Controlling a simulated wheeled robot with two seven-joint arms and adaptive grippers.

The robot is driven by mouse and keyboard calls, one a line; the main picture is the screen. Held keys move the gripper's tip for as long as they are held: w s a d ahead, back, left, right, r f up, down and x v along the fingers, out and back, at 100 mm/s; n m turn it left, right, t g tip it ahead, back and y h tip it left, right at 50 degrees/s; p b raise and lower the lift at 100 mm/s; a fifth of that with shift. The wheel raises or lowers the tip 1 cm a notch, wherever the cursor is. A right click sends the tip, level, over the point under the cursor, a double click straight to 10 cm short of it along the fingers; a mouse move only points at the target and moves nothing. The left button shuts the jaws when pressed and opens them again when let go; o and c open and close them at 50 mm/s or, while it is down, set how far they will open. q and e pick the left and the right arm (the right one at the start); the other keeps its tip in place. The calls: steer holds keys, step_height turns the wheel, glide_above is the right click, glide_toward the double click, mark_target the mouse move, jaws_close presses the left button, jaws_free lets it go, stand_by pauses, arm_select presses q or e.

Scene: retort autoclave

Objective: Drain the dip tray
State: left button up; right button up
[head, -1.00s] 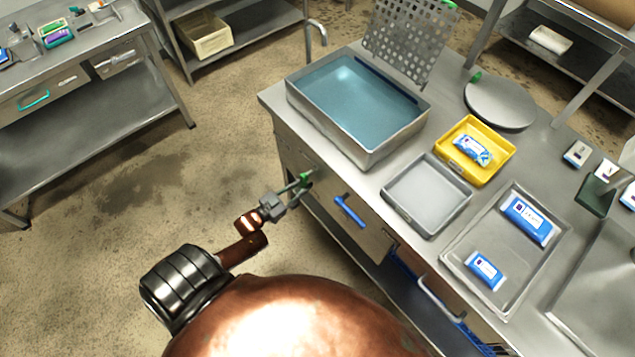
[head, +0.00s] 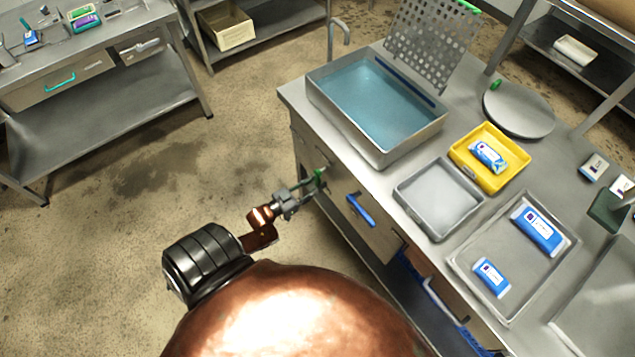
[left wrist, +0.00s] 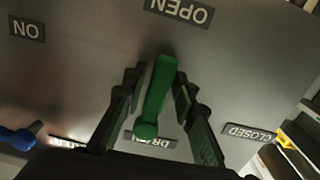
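The dip tray (head: 417,143) is a steel tank holding blue liquid, on the bench at upper middle. Below it, on the bench front, is a green valve lever (head: 320,176). The lever (left wrist: 157,95) is large in the left wrist view, where a DRAIN label is partly hidden behind it. An OPEN label (left wrist: 180,11) is at the top and a CLOSED label (left wrist: 250,133) at right, both upside down. My right gripper is not in view.
A blue handle (head: 360,210) is on the bench front, right of the lever. A grey tray (head: 408,202), a yellow tray (head: 462,158) and a steel tray (head: 460,262) with blue packets stand beside the tank. The floor at left is clear.

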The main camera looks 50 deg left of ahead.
arm_select(q)
steer(key=shift+o, duration=0.9)
steer(key=shift+w+r, duration=0.1)
steer(key=shift+w, duration=0.1)
steer(key=shift+s, duration=0.1)
steer(key=s+a, duration=0.1)
steer(key=s, duration=1)
steer(key=shift+s, duration=0.4)
